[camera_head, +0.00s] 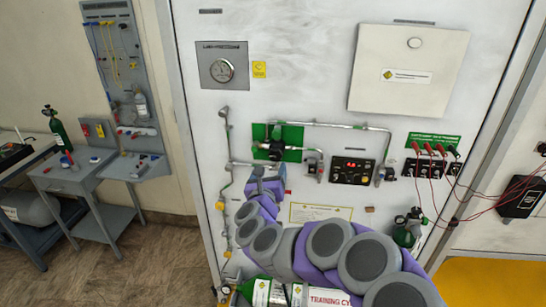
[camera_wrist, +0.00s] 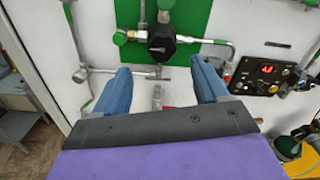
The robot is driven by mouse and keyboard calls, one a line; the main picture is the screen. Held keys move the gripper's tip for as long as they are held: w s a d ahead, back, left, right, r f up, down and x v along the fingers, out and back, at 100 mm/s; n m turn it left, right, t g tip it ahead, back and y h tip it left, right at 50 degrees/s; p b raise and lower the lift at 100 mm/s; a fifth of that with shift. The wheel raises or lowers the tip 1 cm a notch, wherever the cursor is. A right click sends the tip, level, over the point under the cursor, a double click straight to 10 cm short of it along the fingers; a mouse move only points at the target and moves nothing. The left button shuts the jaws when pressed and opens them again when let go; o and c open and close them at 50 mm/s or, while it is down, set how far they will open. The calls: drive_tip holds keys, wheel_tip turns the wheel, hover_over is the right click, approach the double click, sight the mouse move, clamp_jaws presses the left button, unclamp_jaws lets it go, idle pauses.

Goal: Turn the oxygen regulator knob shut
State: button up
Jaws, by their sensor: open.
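The oxygen regulator is mounted on a green backing plate (camera_head: 292,155) on the white wall panel. In the wrist view its round black body (camera_wrist: 162,42) faces me, with a small green knob (camera_wrist: 120,38) on its left side. I cannot tell for sure which of these is the task's knob. My gripper (camera_wrist: 161,68) is open and empty. Its two blue fingers point at the panel just below the regulator, apart from it. In the head view my gripper (camera_head: 265,181) is below the green plate, and the arm hides part of the lower panel.
Metal pipes (camera_head: 335,125) run around the plate. A black box with a red display (camera_head: 352,171) is to its right, then red cables (camera_head: 440,150). Green cylinders stand below. A grey cart (camera_head: 75,178) is far left.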

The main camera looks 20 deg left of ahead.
sight(274, 156)
drive_tip(key=x, duration=0.7)
drive_tip(key=shift+w, duration=0.35)
drive_tip(key=shift+w+r, duration=0.1)
drive_tip(key=shift+w, duration=0.2)
drive_tip(key=shift+c, duration=0.2)
drive_tip(key=c, duration=1)
